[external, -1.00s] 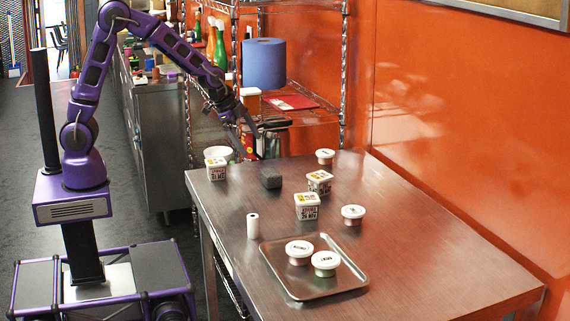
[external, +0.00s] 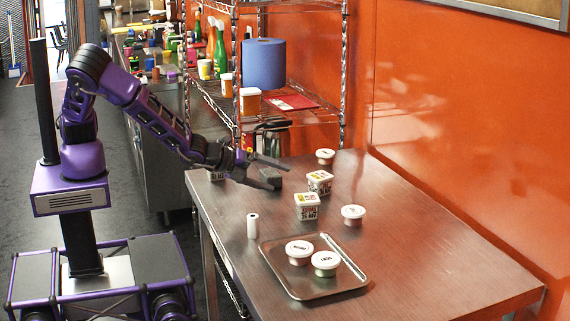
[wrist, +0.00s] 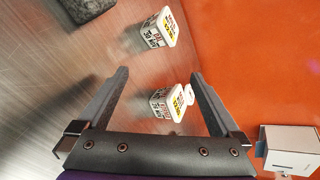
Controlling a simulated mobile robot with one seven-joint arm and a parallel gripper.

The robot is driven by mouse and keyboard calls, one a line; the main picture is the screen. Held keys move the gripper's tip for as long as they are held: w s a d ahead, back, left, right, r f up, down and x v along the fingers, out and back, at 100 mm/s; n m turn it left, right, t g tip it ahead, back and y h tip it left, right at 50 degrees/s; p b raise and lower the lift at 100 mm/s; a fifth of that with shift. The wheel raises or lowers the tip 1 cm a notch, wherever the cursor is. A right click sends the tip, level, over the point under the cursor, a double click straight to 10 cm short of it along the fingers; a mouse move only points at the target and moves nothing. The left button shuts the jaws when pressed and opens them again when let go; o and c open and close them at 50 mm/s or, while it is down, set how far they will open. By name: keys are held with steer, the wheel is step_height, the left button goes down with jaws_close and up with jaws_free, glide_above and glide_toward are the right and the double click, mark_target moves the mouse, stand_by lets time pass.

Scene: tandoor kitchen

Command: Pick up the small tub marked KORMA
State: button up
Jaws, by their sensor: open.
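Several small round white tubs with lettered lids show in the external view: two on the tray, a left one (external: 299,249) and a right one (external: 325,261), one on the bare table (external: 353,212), and one at the far edge (external: 325,155). The lettering is too small to tell which is KORMA. My gripper (external: 280,177) is open and empty over the far left of the table, beside the dark grey block. It is well apart from the tray. In the wrist view, my open gripper (wrist: 160,73) has no round tub between its fingers.
Square labelled tubs stand mid-table, a nearer one (external: 307,207) and a farther one (external: 319,181). The grey block (wrist: 88,8) is at the wrist view's top left. The table's right side is clear.

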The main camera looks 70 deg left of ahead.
mark_target(318, 201)
steer(key=s+d+r+m+h, duration=0.1)
steer(key=s+d+r+m, duration=0.2)
steer(key=s+d+m, duration=0.75)
steer(key=w+f+m, duration=0.1)
steer(key=w+f, duration=0.1)
steer(key=w, duration=0.4)
steer(key=w+f+m, duration=0.1)
steer(key=w+f, duration=0.2)
steer(key=w, duration=0.4)
steer(key=w+f+m+b, duration=0.1)
steer(key=w+f, duration=0.1)
steer(key=w, duration=0.4)
steer(key=shift+w+a+f, duration=0.1)
steer(key=shift+w+f, duration=0.05)
steer(key=shift+w, duration=0.1)
steer(key=shift+c, duration=0.3)
